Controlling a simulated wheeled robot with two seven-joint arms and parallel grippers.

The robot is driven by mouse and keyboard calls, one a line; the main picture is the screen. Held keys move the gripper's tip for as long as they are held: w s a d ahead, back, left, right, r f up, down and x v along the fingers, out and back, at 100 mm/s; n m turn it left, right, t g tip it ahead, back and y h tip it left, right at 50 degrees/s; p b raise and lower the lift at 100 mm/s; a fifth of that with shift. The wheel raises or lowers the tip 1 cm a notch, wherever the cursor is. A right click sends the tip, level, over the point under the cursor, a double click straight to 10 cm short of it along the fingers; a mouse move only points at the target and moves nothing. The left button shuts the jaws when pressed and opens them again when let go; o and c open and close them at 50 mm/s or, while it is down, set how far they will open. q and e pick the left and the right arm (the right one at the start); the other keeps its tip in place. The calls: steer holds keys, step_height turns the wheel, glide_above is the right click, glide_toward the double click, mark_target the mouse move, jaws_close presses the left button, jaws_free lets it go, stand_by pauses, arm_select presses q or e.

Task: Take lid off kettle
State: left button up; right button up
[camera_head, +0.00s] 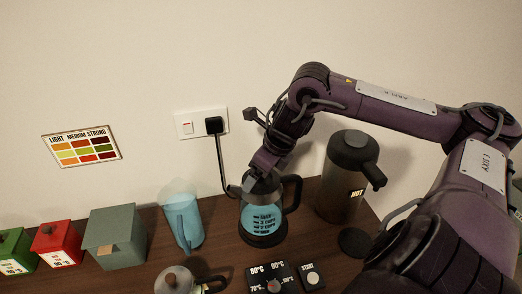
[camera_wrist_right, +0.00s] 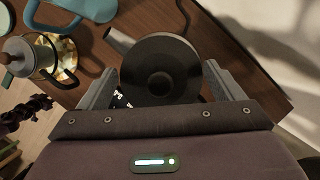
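The kettle (camera_head: 264,222) stands upright on the wooden counter, with a clear body holding blue liquid, dark markings and a black handle on its right. In the head view my right gripper (camera_head: 263,180) is at the kettle's top and hides most of the lid. In the right wrist view the round black lid (camera_wrist_right: 160,60) with its centre knob (camera_wrist_right: 160,84) lies between the widely spread fingers of my right gripper (camera_wrist_right: 161,76). The fingers are close to the lid's edges; I cannot tell whether they touch. My left gripper does not show in the head view.
A dark HOT dispenser (camera_head: 345,190) stands right of the kettle, a blue pitcher (camera_head: 183,222) left. A French press (camera_head: 175,280) and temperature panel (camera_head: 272,279) are in front. Green-grey (camera_head: 115,240), red (camera_head: 57,244) and green (camera_head: 14,250) boxes stand left. A plugged-in cord (camera_head: 219,160) hangs behind.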

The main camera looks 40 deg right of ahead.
steer(key=c, duration=0.4)
steer(key=shift+o, duration=0.2)
step_height(320, 180, up, 3)
steer(key=shift+w+r+p, duration=0.1)
steer(key=shift+r+p, duration=0.05)
steer(key=shift+p, duration=0.25)
step_height(320, 180, up, 6)
steer(key=p, duration=0.4)
steer(key=shift+p, duration=0.3)
steer(key=shift+r+p, duration=0.35)
steer(key=shift+r, duration=0.05)
steer(key=shift+f, duration=0.1)
